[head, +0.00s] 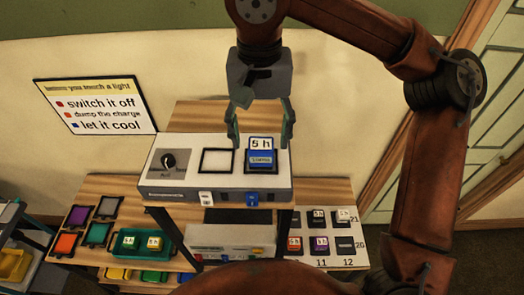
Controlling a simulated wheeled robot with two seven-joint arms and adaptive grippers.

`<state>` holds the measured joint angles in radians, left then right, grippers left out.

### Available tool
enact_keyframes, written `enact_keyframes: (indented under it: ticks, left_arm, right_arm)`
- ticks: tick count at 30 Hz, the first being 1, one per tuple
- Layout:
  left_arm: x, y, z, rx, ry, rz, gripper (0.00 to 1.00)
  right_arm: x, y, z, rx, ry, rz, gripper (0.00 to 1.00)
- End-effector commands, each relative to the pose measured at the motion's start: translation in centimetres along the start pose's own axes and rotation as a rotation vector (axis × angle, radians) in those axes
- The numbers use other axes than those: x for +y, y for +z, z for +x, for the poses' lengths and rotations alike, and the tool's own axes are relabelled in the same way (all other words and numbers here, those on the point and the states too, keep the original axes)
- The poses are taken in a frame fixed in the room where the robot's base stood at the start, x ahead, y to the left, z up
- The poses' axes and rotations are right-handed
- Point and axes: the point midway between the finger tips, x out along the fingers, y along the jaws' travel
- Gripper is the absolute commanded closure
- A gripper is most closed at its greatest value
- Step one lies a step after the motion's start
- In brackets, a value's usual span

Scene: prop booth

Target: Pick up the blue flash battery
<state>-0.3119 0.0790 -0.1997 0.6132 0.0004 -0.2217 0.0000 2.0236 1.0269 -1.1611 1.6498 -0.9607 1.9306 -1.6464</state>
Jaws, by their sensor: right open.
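The blue flash battery (261,159) stands upright in the right-hand slot of a pale charger box (172,185), with a white "5 h" label on top. My right gripper (260,135) hangs down over it from above, fingers apart. One finger is to the left of the battery's label and the other to its right, around the battery's upper end. Whether the fingers touch it cannot be told. My left gripper is not in view.
The charger's middle slot (217,161) is empty, with a knob (169,161) at its left. The charger stands on a raised shelf. Below are colored trays (122,242) and a numbered board (345,258) with several batteries. A sign (97,106) hangs on the wall behind.

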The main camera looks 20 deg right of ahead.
Motion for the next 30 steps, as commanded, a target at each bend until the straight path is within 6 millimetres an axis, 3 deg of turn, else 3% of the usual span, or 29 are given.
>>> enact_keyframes:
  ticks: [4,7,12,16,21,30]
  left_arm:
    - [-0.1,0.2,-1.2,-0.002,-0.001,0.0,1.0]
    - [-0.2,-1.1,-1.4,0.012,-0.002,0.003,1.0]
    - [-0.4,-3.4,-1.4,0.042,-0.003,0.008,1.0]
    - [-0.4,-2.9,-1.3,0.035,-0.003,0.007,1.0]
    - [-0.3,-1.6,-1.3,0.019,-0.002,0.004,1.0]
    - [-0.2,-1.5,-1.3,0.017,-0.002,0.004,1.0]
  right_arm:
    - [0.5,-0.1,2.0,-0.003,0.004,0.004,0.41]
    - [0.5,-0.1,3.1,-0.002,0.001,0.005,0.41]
    - [0.5,-0.1,3.6,-0.002,0.0,0.006,0.41]
    - [0.5,-0.1,3.6,-0.002,0.0,0.007,0.41]
    - [0.5,-0.1,3.6,-0.002,0.0,0.007,0.53]
    - [0.5,-0.1,3.6,-0.002,-0.001,0.007,0.74]
